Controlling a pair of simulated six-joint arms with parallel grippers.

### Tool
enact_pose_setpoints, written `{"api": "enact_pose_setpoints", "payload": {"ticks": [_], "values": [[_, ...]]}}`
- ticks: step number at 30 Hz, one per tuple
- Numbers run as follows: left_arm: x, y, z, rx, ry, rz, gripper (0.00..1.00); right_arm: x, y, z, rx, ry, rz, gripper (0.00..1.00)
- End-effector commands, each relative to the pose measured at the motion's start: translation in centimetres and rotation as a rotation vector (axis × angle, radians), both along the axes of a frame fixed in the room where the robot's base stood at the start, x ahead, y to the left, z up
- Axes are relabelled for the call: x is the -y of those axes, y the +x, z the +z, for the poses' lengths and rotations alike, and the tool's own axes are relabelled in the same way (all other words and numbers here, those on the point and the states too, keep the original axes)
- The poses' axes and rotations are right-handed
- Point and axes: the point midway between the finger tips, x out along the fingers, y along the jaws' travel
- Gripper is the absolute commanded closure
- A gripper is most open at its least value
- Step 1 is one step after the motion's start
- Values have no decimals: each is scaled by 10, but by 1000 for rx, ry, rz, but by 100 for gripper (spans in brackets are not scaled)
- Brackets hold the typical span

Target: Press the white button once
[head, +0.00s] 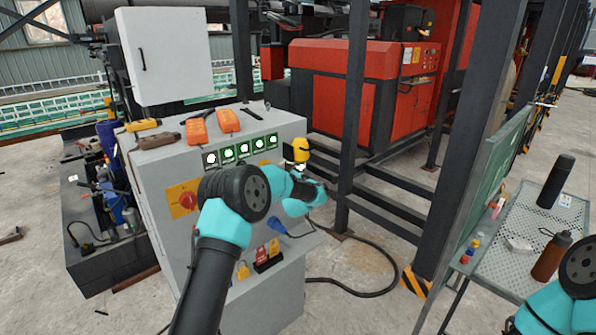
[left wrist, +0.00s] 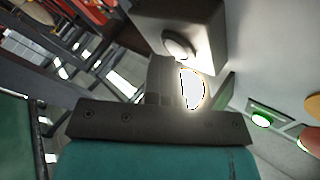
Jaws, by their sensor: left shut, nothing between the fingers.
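A bright white round light (left wrist: 193,90) shows right beside the fingers. In the head view my left gripper (head: 313,187) is at the right side of the grey control cabinet (head: 150,175), partly hidden by my wrist. My right gripper is out of view.
A yellow-topped object (head: 297,149) is close behind my left gripper. Dark steel posts (head: 354,100) stand to the right. A perforated table (head: 520,225) holds bottles at far right.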

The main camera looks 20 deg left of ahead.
Motion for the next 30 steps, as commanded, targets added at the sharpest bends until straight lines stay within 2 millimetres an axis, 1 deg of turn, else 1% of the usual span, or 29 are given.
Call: {"api": "enact_pose_setpoints", "payload": {"ticks": [7,21,30], "values": [[2,-1,0,0,0,1,100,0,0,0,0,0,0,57],[20,-12,0,0,0,0,100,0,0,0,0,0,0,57],[21,-13,0,0,0,0,100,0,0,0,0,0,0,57]]}}
